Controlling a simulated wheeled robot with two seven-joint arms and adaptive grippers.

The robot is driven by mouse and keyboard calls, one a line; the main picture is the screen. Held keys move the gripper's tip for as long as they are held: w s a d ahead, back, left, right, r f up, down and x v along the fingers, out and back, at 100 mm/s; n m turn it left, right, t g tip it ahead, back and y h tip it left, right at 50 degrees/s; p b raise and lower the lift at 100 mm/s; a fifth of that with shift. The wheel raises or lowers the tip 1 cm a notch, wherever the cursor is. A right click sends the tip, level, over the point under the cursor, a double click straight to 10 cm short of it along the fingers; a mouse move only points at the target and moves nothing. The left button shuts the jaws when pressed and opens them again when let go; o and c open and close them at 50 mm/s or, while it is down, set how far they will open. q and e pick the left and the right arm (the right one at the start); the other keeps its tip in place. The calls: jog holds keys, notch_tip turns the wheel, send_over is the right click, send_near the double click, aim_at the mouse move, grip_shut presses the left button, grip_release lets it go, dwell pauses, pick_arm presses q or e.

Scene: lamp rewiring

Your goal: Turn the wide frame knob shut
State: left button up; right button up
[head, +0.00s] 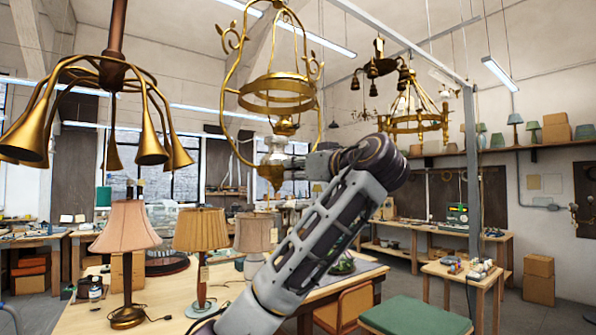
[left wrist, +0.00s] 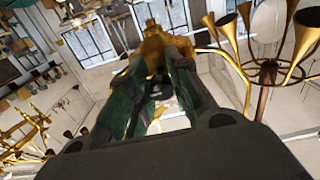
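A brass hanging lamp frame (head: 275,98), a wide looped one, hangs at the upper middle of the head view. Near its bottom is a pale glass part, with a brass end piece (head: 271,177) below it. My left gripper (head: 290,162) reaches in from the right at this lower part. In the left wrist view its green-padded fingers (left wrist: 160,68) stand apart, with a brass piece (left wrist: 154,42) at their tips. I cannot tell whether the fingers press on it. A separate knob cannot be made out. My right gripper is not in view.
A brass chandelier with horn-shaped arms (head: 108,75) hangs at the left, near the frame. Shaded table lamps, one pink (head: 126,228) and one tan (head: 200,230), stand on the bench below. Another chandelier (head: 412,118) hangs at the right. A green-topped stool (head: 414,318) stands at the lower right.

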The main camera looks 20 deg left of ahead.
pick_arm(q)
grip_shut()
jog(key=shift+d+f+n+b, duration=0.1)
jog(key=shift+f+n+b, duration=0.05)
jog(key=shift+n+b, duration=1.55)
jog(key=shift+n, duration=0.2)
jog(key=n+b, duration=0.1)
jog(key=n, duration=0.2)
jog(key=shift+w, duration=0.1)
jog(key=n, duration=0.5)
jog(key=shift+d+r, duration=0.1)
jog(key=shift+r, duration=0.1)
jog(key=n, duration=0.6)
jog(key=shift+r, duration=0.15)
